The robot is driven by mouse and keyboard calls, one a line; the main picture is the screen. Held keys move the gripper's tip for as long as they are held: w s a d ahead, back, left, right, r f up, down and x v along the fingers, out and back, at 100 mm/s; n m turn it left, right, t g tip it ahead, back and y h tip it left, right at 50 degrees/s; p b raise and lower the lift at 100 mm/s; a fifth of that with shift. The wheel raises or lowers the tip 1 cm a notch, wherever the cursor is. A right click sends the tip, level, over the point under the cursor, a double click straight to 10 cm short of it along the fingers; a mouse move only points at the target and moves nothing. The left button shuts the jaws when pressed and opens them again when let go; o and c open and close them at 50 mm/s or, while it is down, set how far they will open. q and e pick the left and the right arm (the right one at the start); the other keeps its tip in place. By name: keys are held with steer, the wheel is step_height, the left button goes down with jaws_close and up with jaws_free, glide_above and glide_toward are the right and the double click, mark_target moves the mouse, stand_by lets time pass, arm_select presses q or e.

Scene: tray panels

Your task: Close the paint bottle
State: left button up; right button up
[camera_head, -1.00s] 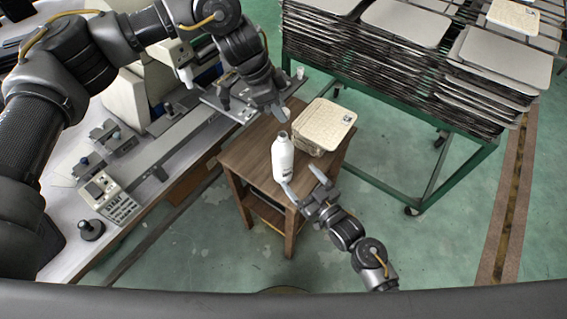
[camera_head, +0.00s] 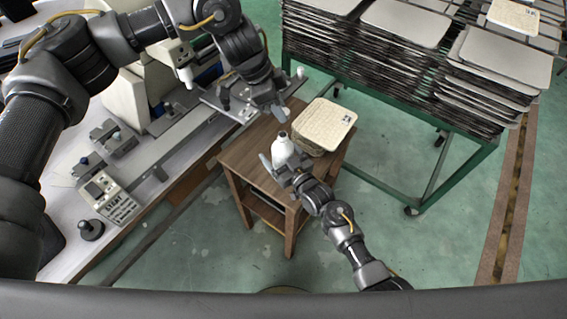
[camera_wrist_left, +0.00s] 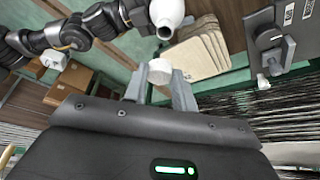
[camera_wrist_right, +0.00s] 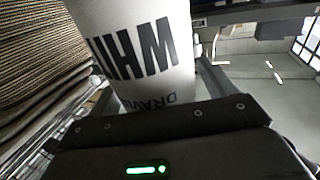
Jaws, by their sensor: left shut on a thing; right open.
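The white paint bottle (camera_head: 283,149) stands upright on the small wooden table. In the left wrist view its dark open neck (camera_wrist_left: 165,32) shows, with no cap on it. My left gripper (camera_head: 279,112) is shut on a small white cap (camera_wrist_left: 160,72), held apart from the bottle. My right gripper (camera_head: 286,168) is open, with its fingers on both sides of the bottle's body. The right wrist view shows the lettered bottle (camera_wrist_right: 140,45) close between the fingers; contact cannot be told.
A workbench with a machine (camera_head: 125,105) is at the left. A green-framed rack (camera_head: 440,185) with stacked trays is at the back right. Open floor lies at the front right.

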steer(key=c, duration=1.4)
arm_select(q)
glide_toward(287, 141)
steer(key=shift+w+d+f, duration=0.35)
steer(key=shift+d+f, duration=0.4)
steer(key=shift+f, duration=0.2)
arm_select(e)
steer(key=shift+c, duration=0.2)
arm_select(q)
steer(key=shift+f, duration=0.1)
steer(key=shift+f, duration=0.8)
steer(key=shift+f, duration=0.5)
